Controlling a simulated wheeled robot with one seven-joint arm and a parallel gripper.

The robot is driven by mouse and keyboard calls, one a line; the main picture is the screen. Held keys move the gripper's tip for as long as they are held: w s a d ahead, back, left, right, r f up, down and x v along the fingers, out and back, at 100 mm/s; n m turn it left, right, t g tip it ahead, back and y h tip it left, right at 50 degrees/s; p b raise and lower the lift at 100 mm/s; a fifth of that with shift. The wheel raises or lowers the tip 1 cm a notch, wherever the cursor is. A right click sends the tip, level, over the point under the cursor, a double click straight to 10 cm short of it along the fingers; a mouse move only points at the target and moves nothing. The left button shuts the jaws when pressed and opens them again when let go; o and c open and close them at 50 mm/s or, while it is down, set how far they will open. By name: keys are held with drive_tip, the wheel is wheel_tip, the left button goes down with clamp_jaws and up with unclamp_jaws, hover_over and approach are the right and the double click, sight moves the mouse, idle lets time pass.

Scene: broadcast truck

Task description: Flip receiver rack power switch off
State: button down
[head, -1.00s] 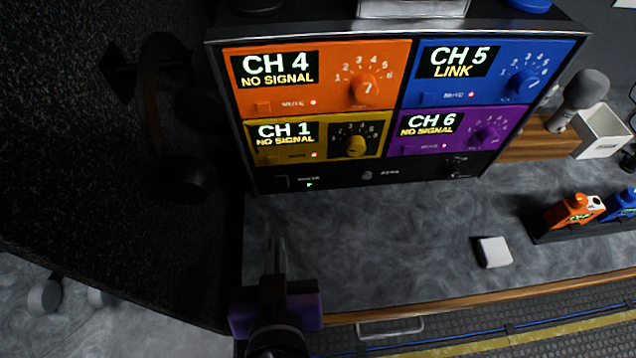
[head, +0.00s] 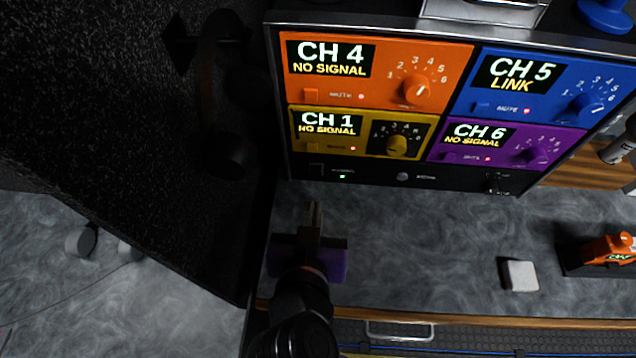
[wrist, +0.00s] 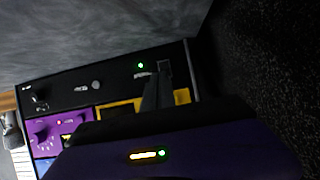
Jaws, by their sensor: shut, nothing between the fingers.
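The receiver rack (head: 375,172) stands on the counter, with orange, blue, yellow and purple channel panels above a black bottom strip. Its small dark power switch (head: 316,170) is at the left end of that strip, beside a lit green light (head: 342,176). My gripper (head: 314,208) is shut and empty, low in front of the rack and just below the switch in the head view. In the wrist view the rack appears upside down, and the fingertips (wrist: 158,76) overlap the strip close to the switch (wrist: 165,68). I cannot tell whether they touch it.
A dark speckled wall (head: 130,110) stands close on the left. A drawer handle (head: 400,333) is below.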

sight(319, 178)
drive_tip(key=p+x, duration=0.1)
drive_tip(key=x, duration=0.7)
drive_tip(key=shift+w+f, duration=0.2)
drive_tip(key=shift+w, duration=0.05)
drive_tip(key=shift+w+f+b, duration=0.1)
drive_tip(key=shift+f+b, duration=0.3)
drive_tip(key=shift+b, duration=0.4)
drive_tip(key=shift+w+r, duration=0.1)
drive_tip(key=shift+r, duration=0.25)
drive_tip(key=shift+r+p, duration=0.6)
drive_tip(key=shift+r, duration=0.2)
drive_tip(key=shift+t, duration=0.3)
